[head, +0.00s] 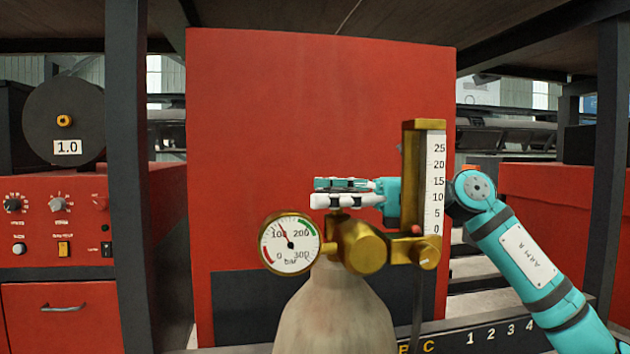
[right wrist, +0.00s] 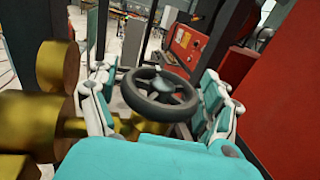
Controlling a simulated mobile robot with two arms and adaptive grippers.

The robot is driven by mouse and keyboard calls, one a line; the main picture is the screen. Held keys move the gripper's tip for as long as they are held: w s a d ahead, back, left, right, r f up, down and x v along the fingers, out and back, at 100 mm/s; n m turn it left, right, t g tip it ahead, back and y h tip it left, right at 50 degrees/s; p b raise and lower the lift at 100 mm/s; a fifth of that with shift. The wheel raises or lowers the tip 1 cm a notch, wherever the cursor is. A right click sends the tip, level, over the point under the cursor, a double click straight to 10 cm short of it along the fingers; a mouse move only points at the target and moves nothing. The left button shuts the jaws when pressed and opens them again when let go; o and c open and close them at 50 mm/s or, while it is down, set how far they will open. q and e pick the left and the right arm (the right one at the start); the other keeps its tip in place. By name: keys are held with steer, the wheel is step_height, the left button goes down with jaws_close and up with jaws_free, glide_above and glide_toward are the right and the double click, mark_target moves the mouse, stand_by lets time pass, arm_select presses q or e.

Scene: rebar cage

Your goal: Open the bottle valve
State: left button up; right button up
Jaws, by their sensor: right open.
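The pale grey gas bottle (head: 335,310) stands upright in the lower middle of the head view. Its brass valve fitting (head: 362,246) carries a round pressure gauge (head: 291,243) on the left. My right gripper (head: 325,192) is level just above the valve, reaching in from the right. In the right wrist view the black valve handwheel (right wrist: 134,92) lies between the two fingers of my open right gripper (right wrist: 158,80). I cannot tell whether the fingers touch its rim. The handwheel does not show clearly in the head view. My left gripper is not in view.
A tall brass flow meter (head: 433,180) stands right of the gauge, in front of my right gripper's wrist. A large red panel (head: 320,110) is behind the bottle. A red control cabinet (head: 55,225) and dark post (head: 127,180) are at left.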

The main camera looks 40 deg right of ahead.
steer(key=shift+p+x, duration=0.35)
steer(key=shift+x, duration=0.5)
steer(key=shift+c, duration=0.3)
steer(key=shift+a, duration=0.1)
steer(key=c, duration=1.2)
steer(key=shift+c, duration=0.6)
